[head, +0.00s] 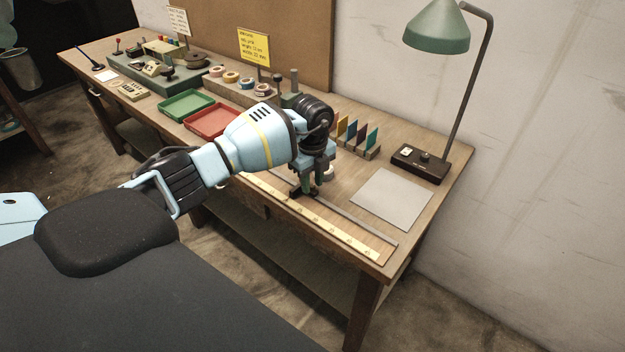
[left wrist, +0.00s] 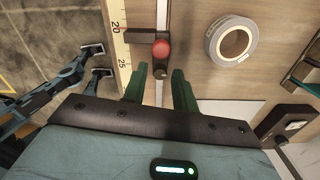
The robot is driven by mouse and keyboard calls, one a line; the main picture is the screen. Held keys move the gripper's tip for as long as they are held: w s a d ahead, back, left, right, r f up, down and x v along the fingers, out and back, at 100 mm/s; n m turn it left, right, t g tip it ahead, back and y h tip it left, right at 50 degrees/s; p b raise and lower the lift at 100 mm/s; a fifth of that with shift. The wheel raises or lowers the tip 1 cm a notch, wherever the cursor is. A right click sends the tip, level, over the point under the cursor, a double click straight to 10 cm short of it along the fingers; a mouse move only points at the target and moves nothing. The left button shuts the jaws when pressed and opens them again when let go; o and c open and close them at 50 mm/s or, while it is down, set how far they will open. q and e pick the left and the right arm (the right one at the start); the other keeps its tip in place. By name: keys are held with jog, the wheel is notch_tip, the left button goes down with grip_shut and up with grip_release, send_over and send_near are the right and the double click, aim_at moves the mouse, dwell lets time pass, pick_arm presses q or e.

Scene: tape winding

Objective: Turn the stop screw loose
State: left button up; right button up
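In the left wrist view a round red knob (left wrist: 161,49), which looks like the stop screw, sits on a dark stop on the narrow metal rail (left wrist: 162,14). My left gripper (left wrist: 158,77) is open. Its two green fingers stand on either side of the rail's line, with the red knob just beyond their tips in the picture; no contact shows. In the head view my left gripper (head: 306,190) points down over the rail (head: 365,226) beside the ruler (head: 335,229), and hides the knob.
A grey tape roll (left wrist: 231,43) lies right of the rail. A grey sheet (head: 392,198), upright coloured cards (head: 357,134) and a lamp base (head: 420,163) stand to the right. Red (head: 211,121) and green trays (head: 186,105) lie to the left. The bench's front edge runs close by the ruler.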

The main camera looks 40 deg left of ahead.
pick_arm(q)
grip_shut()
jog(key=shift+m, duration=0.3)
jog(key=m, duration=0.4)
jog(key=shift+r, duration=0.1)
jog(key=shift+m, duration=2)
jog(key=shift+o, duration=1.3)
grip_release()
